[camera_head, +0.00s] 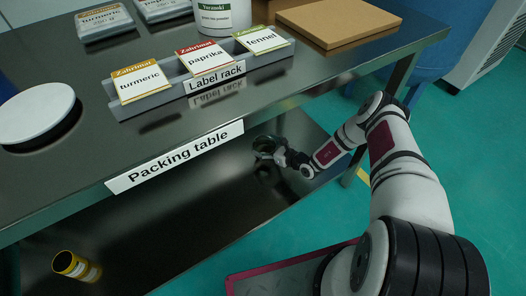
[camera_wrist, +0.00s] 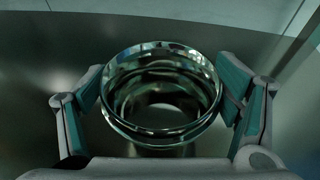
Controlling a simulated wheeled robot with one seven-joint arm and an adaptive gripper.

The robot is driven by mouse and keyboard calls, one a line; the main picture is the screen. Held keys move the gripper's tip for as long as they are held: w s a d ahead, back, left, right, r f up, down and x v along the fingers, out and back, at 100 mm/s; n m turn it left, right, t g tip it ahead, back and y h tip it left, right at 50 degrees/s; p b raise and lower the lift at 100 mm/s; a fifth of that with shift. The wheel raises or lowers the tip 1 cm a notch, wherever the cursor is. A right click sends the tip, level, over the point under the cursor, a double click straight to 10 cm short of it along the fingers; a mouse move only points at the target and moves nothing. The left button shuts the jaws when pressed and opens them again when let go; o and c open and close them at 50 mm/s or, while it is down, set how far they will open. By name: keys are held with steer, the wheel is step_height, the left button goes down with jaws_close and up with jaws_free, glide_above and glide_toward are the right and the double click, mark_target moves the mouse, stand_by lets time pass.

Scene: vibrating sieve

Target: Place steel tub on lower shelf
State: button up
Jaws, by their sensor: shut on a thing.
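The steel tub (camera_wrist: 160,133) is a shiny round open-topped vessel, upright in the middle of the wrist view. My gripper (camera_wrist: 160,100) has one finger on each side of it and is shut on it. In the head view the tub (camera_head: 265,146) is small and dark at my gripper (camera_head: 280,156), under the table's front edge. The lower shelf (camera_head: 200,208) is a dark metal sheet below the packing table (camera_head: 60,178). The tub is over this shelf, low or touching it; I cannot tell which.
A yellow-banded can (camera_head: 76,267) lies tilted on the lower shelf at the left. The label rack (camera_head: 195,82) with several cards, a white lid (camera_head: 36,113) and a brown board (camera_head: 338,22) are on the tabletop. The shelf around the tub is clear. The table's front edge is above my forearm.

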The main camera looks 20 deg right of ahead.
mark_target(258, 145)
steer(key=shift+w+a, duration=0.15)
steer(key=shift+w, duration=0.3)
steer(key=shift+w+a+f+b, duration=0.15)
steer(key=shift+w+f+b, duration=0.1)
steer(key=shift+f+b, duration=0.55)
steer(key=shift+w+a+f+b, duration=0.1)
steer(key=shift+w+f+b, duration=0.15)
steer(key=shift+f+b, duration=0.55)
steer(key=shift+f, duration=0.25)
steer(key=shift+f, duration=0.15)
steer(key=o, duration=1.2)
steer(key=shift+c, duration=0.2)
steer(key=shift+s+r+p, duration=0.1)
steer(key=shift+r+p, duration=0.2)
steer(key=shift+p, duration=0.05)
steer(key=p+v, duration=0.4)
steer(key=v, duration=0.8)
